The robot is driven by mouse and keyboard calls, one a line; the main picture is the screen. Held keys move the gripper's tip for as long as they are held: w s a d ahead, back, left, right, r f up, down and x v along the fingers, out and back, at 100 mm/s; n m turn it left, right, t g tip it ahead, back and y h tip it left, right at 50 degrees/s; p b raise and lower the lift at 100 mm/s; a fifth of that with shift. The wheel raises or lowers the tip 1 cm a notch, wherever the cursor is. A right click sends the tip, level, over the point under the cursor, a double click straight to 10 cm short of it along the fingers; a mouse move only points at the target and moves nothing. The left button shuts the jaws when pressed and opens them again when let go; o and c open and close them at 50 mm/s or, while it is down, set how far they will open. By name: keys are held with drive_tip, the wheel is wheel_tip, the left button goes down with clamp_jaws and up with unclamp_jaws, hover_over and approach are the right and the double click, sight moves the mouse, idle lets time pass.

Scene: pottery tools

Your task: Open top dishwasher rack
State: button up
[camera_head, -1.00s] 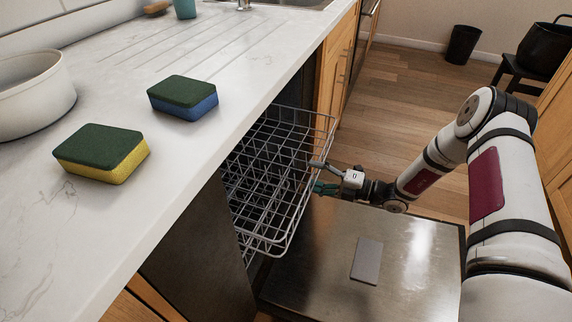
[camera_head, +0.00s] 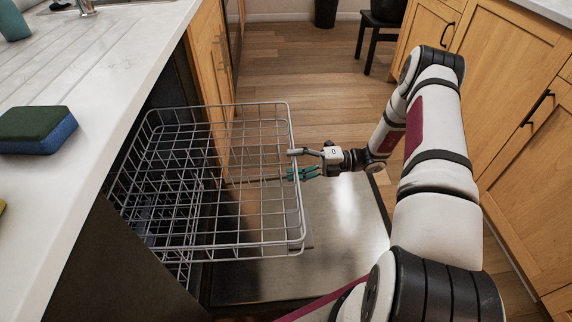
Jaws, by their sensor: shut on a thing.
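The top dishwasher rack (camera_head: 228,254) is a grey wire basket. It stands well out from under the counter, over the lowered dishwasher door (camera_head: 345,260). It looks empty. My gripper (camera_head: 294,165) is at the rack's front side, on the right in the picture, and is shut on its front wires near the upper rim. The exact contact between fingers and wire is too small to tell. The rear of the rack is in the dark opening below the counter. Part of a lower rack (camera_head: 178,268) shows beneath it.
The white counter (camera_head: 110,75) runs along the left, with a green and blue sponge (camera_head: 38,130) on it. Wooden cabinets (camera_head: 515,150) stand close on the right. A black chair (camera_head: 383,30) and a dark bin (camera_head: 326,12) are at the back. Wooden floor between is clear.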

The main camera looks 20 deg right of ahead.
drive_tip(key=shift+w+r, duration=0.25)
drive_tip(key=shift+r, duration=0.15)
drive_tip(key=o, duration=1.6)
drive_tip(key=shift+s+f, duration=0.1)
drive_tip(key=shift+d, duration=0.1)
drive_tip(key=v, duration=1.2)
